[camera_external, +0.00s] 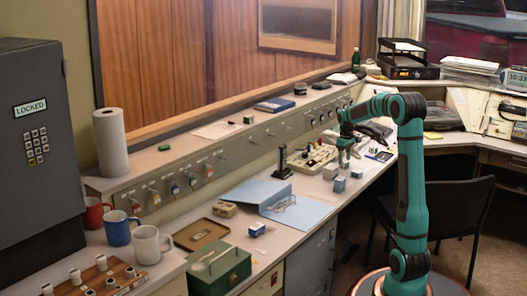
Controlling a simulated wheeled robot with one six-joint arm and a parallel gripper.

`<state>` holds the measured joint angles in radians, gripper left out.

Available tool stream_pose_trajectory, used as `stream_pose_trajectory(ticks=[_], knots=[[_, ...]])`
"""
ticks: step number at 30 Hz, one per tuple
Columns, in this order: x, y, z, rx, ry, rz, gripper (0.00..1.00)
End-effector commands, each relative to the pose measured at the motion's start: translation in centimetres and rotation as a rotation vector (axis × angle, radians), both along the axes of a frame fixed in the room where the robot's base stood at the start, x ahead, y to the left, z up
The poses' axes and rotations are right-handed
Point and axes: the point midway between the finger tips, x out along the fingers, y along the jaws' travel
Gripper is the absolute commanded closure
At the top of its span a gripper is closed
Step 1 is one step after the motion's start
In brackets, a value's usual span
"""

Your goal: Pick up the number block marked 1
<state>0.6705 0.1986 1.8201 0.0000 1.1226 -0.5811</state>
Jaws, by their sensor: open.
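Several small grey-blue blocks stand on the desk below my gripper: one at the left (330,171), one nearer the front edge (339,184) and one at the right (357,173). Their markings are too small to read, so I cannot tell which is marked 1. My gripper (344,161) points down just above and among these blocks. Its jaws are open, and I see no block held in them. The fingertips are small in this view, and I cannot tell whether they touch a block.
A dark upright stand (282,160) and a switch panel (313,158) are left of the blocks. A black chair (467,212) stands right of my arm.

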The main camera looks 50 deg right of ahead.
Motion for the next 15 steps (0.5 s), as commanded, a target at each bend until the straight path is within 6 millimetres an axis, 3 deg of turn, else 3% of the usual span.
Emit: stream_pose_trajectory(ticks=[6,13,15], knots=[[0.0,0.0,-2.7,0.0,0.0,-0.001,0.42],[0.0,-0.1,-2.9,-0.002,-0.002,-0.001,0.42],[0.0,-0.1,-2.8,-0.002,-0.002,-0.001,0.54]])
